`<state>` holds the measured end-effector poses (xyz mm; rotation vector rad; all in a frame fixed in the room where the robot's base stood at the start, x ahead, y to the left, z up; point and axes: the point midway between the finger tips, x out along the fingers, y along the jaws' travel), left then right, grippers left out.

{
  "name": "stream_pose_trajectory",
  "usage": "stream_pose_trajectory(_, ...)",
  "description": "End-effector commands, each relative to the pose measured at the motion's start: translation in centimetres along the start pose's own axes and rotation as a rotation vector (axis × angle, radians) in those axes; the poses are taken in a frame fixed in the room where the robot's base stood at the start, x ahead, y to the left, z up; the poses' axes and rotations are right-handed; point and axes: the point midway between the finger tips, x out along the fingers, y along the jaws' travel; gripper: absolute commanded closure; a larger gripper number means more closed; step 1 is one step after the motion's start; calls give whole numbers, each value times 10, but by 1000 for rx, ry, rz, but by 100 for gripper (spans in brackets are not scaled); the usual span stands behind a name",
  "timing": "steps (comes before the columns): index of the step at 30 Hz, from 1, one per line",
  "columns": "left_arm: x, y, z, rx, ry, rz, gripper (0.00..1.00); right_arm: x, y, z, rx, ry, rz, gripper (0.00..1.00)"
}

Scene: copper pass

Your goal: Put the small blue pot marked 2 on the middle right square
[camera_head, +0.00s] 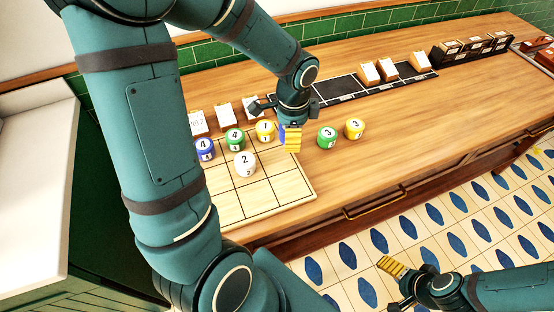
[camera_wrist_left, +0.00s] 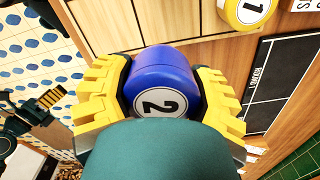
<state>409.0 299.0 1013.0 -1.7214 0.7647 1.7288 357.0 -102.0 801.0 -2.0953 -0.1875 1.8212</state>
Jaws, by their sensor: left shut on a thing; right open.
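The small blue pot marked 2 (camera_wrist_left: 163,72) sits between the yellow fingers of my left gripper (camera_wrist_left: 160,95) in the left wrist view. In the head view my left gripper (camera_head: 291,136) is shut on it near the right back part of the grid board (camera_head: 268,193); the pot is mostly hidden behind the fingers. I cannot tell its height above the board. A white pot marked 2 (camera_head: 244,163) stands around the board's middle square. The middle right square looks bare. My right gripper (camera_head: 392,268) is open and empty over the floor at lower right.
Blue (camera_head: 204,149), green (camera_head: 235,139) and yellow (camera_head: 265,130) pots stand along the board's far side. Another green pot (camera_head: 327,138) and yellow pot (camera_head: 354,128) stand right of it. Card holders (camera_head: 223,115) and a black strip (camera_head: 340,90) lie behind.

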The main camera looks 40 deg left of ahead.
Motion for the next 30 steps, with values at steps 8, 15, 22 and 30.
stream_pose_trajectory(8,-6,-5,27,196,5,0,84,2,1,1,-1,-2,0,9)
stream_pose_trajectory(15,18,-5,32,233,3,4,84,8,3,4,-2,-7,-1,9)
stream_pose_trajectory(22,52,-5,31,231,4,2,84,16,6,8,-5,-15,-2,9)
stream_pose_trajectory(30,76,-5,31,232,4,3,84,21,8,10,-6,-20,-2,9)
